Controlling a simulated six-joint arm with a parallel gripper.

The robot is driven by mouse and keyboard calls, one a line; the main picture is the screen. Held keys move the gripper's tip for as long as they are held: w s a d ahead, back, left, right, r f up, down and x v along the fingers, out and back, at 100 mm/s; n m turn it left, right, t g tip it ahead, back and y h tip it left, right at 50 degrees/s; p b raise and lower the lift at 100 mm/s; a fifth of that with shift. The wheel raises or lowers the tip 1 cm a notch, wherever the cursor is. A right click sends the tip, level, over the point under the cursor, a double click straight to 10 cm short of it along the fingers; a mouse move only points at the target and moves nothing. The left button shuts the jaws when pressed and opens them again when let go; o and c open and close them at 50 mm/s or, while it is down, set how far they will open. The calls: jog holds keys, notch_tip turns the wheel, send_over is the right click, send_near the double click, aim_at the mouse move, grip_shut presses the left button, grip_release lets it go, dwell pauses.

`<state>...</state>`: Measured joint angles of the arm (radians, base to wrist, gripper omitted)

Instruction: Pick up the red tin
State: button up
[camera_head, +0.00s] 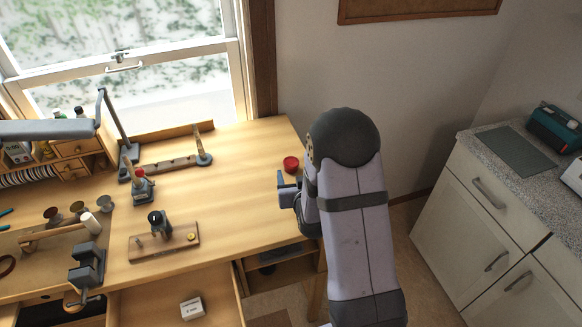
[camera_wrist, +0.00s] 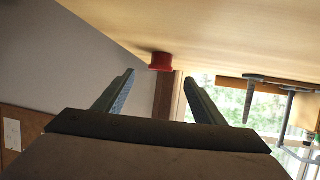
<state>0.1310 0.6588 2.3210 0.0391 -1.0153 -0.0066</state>
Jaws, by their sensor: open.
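The red tin (camera_head: 291,163) is small and round and stands on the wooden workbench (camera_head: 235,190) near its right edge, just beyond my gripper in the head view. My gripper (camera_head: 284,184) is partly hidden there by my own arm. In the wrist view my gripper (camera_wrist: 158,90) is open, with its two fingers spread wide and nothing between them. The red tin also shows in the wrist view (camera_wrist: 161,62), ahead of the fingertips and roughly centred between them. The tin and the fingers are apart.
A wooden block with a dark fitting (camera_head: 165,241) and a small vise (camera_head: 88,265) stand on the bench to the left. A drawer (camera_head: 150,303) is open at the front with a white box (camera_head: 192,308) inside. The bench surface around the tin is clear.

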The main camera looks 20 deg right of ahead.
aim_at(292, 165)
jog(key=shift+p+x, duration=1.1)
jog(key=shift+x, duration=0.45)
jog(key=shift+p+x, duration=1.05)
jog(key=shift+x, duration=1.05)
jog(key=shift+a, duration=0.15)
jog(key=shift+r, duration=0.1)
jog(key=c, duration=1.2)
